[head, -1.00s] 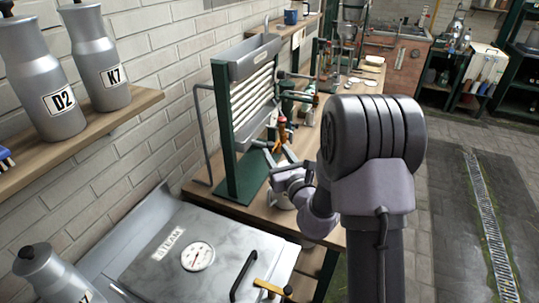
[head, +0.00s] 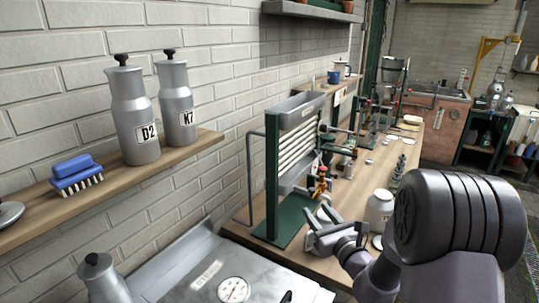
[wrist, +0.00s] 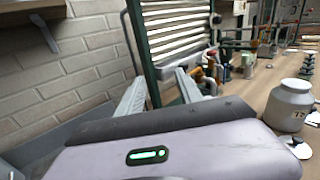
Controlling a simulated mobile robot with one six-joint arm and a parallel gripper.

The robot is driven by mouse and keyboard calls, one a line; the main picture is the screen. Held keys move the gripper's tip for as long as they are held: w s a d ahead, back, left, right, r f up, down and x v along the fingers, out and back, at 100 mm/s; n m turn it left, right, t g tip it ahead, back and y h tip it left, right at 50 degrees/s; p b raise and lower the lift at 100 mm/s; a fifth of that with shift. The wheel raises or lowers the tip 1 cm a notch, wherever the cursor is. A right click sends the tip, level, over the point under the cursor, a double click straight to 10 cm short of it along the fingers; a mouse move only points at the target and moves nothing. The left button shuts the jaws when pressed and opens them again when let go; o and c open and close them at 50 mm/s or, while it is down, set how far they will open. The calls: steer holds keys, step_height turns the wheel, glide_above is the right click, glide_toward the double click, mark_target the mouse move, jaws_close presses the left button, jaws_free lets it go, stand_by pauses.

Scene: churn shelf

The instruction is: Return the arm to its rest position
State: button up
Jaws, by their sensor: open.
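My arm reaches in from the lower right of the head view. My gripper (head: 322,226) is in front of the green-framed rack, above the near end of the wooden bench. In the wrist view my gripper's two fingers (wrist: 160,92) stand apart with nothing between them. The green-framed rack (wrist: 150,45) with pale slats is just beyond the fingers. It also shows in the head view (head: 272,175).
A grey jar (wrist: 290,105) stands right of my gripper on the bench (head: 262,205). Cans D2 (head: 135,120) and K7 (head: 177,100) and a blue brush (head: 75,173) are on the wall shelf (head: 110,190). A metal steam box (head: 200,270) stands below. Floor shows at right.

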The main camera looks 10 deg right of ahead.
steer(key=s+a+r+n+g+y+b, duration=0.1)
steer(key=s+a+r+n+g+y, duration=0.35)
steer(key=s+a+n, duration=0.45)
steer(key=s+a+r+n+g+y, duration=0.35)
steer(key=s+a+n+g, duration=0.2)
steer(key=a, duration=0.65)
steer(key=s+f+n+g+h+b, duration=0.1)
steer(key=s+f+n+g+h, duration=0.2)
steer(key=s, duration=0.5)
steer(key=s+f+n+g+h, duration=0.1)
steer(key=s+f+n, duration=0.1)
steer(key=s+n, duration=0.45)
steer(key=s+d+f+n+t+h+b, duration=0.1)
steer(key=s+d+n+h, duration=0.3)
steer(key=d, duration=0.5)
steer(key=shift+s+d+n+t+h, duration=0.35)
steer(key=shift+s+t+h, duration=0.25)
steer(key=shift+s+h, duration=0.35)
